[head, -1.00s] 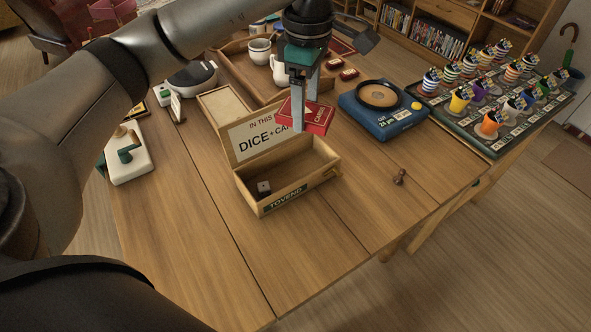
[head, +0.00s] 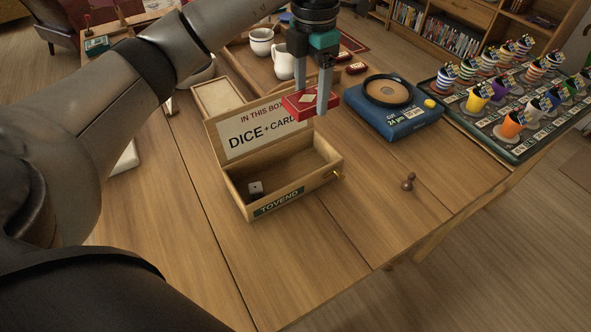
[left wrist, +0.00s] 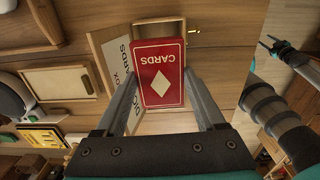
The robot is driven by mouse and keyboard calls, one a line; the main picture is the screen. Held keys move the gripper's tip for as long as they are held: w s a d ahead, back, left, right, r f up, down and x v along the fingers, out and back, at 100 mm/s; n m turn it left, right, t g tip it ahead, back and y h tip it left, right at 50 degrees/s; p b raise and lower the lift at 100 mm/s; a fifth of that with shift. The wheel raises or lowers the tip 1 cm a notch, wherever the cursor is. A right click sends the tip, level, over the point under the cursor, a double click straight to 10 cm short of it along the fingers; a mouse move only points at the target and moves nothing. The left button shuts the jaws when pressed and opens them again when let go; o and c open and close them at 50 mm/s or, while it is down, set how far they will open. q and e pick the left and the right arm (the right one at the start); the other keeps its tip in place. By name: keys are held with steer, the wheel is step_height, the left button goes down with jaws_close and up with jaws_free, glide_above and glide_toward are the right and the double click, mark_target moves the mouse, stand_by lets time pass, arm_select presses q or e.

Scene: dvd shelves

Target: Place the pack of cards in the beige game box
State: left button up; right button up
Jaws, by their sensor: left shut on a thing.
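The red pack of cards (head: 297,105) is held between the fingers of my left gripper (head: 322,103), above the right part of the box's raised lid. In the left wrist view the pack (left wrist: 160,72) lies between both fingers, its CARDS face to the camera. The beige game box (head: 262,207) stands open on the table, its lid (head: 240,138) leaning up at the back.
A blue scale-like device (head: 395,112) stands right of the box, with a small brown pawn (head: 408,182) in front. A wooden tray (head: 239,66) with white crockery is behind. The front table is clear.

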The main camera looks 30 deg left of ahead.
arm_select(q)
step_height(320, 180, down, 5)
steer(key=b, duration=0.3)
glide_above(307, 168)
step_height(307, 168, down, 9)
steer(key=shift+r, duration=0.1)
steer(key=shift+f+b, duration=0.7)
steer(key=shift+f, duration=1.5)
arm_select(e)
steer(key=w+a+r, duration=0.2)
steer(key=w+a, duration=0.2)
steer(key=w, duration=0.4)
steer(key=shift+w+a+r+y, duration=0.15)
steer(key=shift+a+r+y, duration=0.1)
steer(key=shift+a+y, duration=0.1)
arm_select(q)
steer(key=shift+f, duration=0.1)
steer(key=o, duration=1.1)
steer(key=shift+o, duration=0.2)
arm_select(e)
steer(key=shift+w+r, duration=0.1)
steer(key=shift+r, duration=0.05)
